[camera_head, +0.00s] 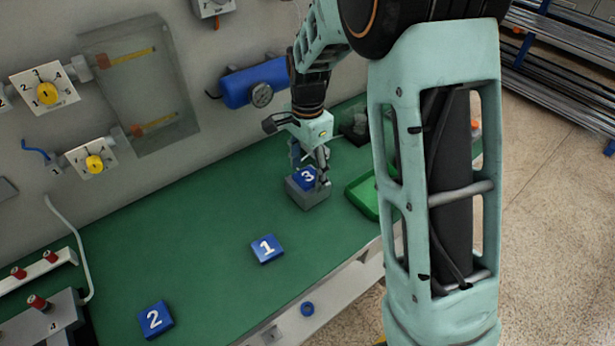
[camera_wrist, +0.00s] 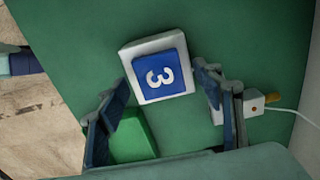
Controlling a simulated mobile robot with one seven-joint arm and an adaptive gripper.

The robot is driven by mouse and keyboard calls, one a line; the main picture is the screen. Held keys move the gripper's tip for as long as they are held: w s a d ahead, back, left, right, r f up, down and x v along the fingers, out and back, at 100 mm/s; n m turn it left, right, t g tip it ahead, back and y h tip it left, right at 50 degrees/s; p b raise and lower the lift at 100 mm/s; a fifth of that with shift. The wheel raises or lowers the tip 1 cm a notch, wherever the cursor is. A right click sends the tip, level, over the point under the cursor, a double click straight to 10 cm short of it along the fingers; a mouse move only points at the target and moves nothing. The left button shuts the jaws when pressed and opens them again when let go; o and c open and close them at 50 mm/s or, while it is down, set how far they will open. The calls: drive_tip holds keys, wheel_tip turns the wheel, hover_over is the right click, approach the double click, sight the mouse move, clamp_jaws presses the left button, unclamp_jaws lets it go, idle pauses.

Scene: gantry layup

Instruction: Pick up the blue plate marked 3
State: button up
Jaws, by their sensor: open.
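The blue plate marked 3 (camera_head: 308,177) lies on top of a grey block (camera_head: 309,197) on the green bench. In the wrist view the plate (camera_wrist: 159,75) is ahead of the fingertips, on the block's pale top (camera_wrist: 128,54). My gripper (camera_head: 310,160) is above the plate, fingers pointing down. In the wrist view my gripper (camera_wrist: 165,85) is open, with one finger on each side of the plate's line and nothing held. I cannot tell how large the gap down to the plate is.
Blue plates marked 1 (camera_head: 267,248) and 2 (camera_head: 154,319) lie on the green bench (camera_head: 200,230). A green tray (camera_head: 365,196) stands right of the block. A blue cylinder (camera_head: 257,82) is on the wall behind.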

drive_tip(key=shift+f, duration=0.15)
drive_tip(key=c, duration=1.3)
drive_tip(key=shift+c, duration=0.2)
